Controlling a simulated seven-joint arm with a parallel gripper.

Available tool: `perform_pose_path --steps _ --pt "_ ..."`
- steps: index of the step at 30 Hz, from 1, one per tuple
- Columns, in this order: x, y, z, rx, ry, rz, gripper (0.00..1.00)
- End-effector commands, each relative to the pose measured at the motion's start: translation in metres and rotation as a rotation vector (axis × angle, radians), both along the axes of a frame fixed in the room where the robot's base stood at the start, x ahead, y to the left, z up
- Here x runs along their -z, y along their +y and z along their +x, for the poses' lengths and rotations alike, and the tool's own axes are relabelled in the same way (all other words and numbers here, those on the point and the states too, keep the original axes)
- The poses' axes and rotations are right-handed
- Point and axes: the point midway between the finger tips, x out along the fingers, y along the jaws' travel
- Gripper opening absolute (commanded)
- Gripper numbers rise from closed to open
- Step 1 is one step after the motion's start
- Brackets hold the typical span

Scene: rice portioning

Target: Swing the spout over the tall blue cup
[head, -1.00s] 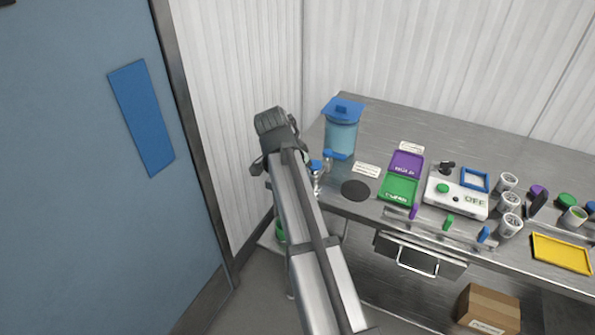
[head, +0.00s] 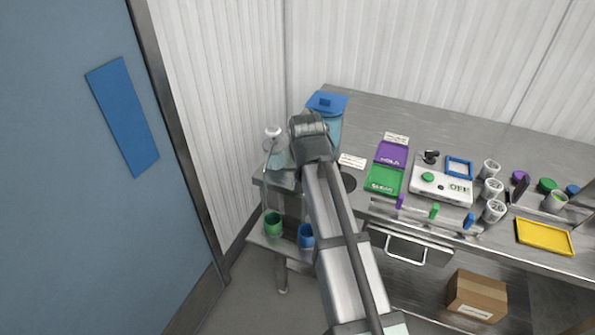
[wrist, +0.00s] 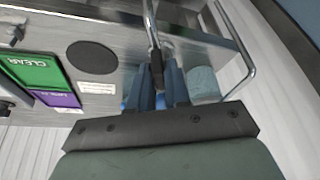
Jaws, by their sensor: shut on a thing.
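My gripper (wrist: 160,78) is shut on a dark handle (wrist: 157,66) at the end of a thin metal rod, seen in the wrist view. I take this for the spout's handle; the arm hides the grip in the head view. A thin bent metal tube (head: 267,160) with a pale knob stands left of my wrist, at the counter's left end. It appears to be the spout, but its outlet is hard to make out. A blue cup (head: 306,236) stands on the low shelf, partly beside my arm. A green cup (head: 272,224) stands left of it.
A blue-lidded container (head: 327,103) stands behind my wrist. The counter's back is clear. A blue door (head: 60,200) stands left; a cardboard box (head: 476,296) sits below.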

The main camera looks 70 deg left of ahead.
Motion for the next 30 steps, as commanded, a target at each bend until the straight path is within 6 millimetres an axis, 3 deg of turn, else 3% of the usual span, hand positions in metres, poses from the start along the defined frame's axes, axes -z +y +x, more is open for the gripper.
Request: perform_pose_path --steps 10,26,27,30 --pt "-0.0002 -0.0015 0.0072 -0.129 0.0 0.0 0.0" --pt "-0.0003 -0.0017 0.0091 -0.149 -0.002 -0.001 0.0" --pt "-0.0003 -0.0017 0.0091 -0.149 -0.002 -0.001 0.2" --pt "-0.0003 -0.0016 0.0089 -0.149 -0.002 -0.001 0.3"
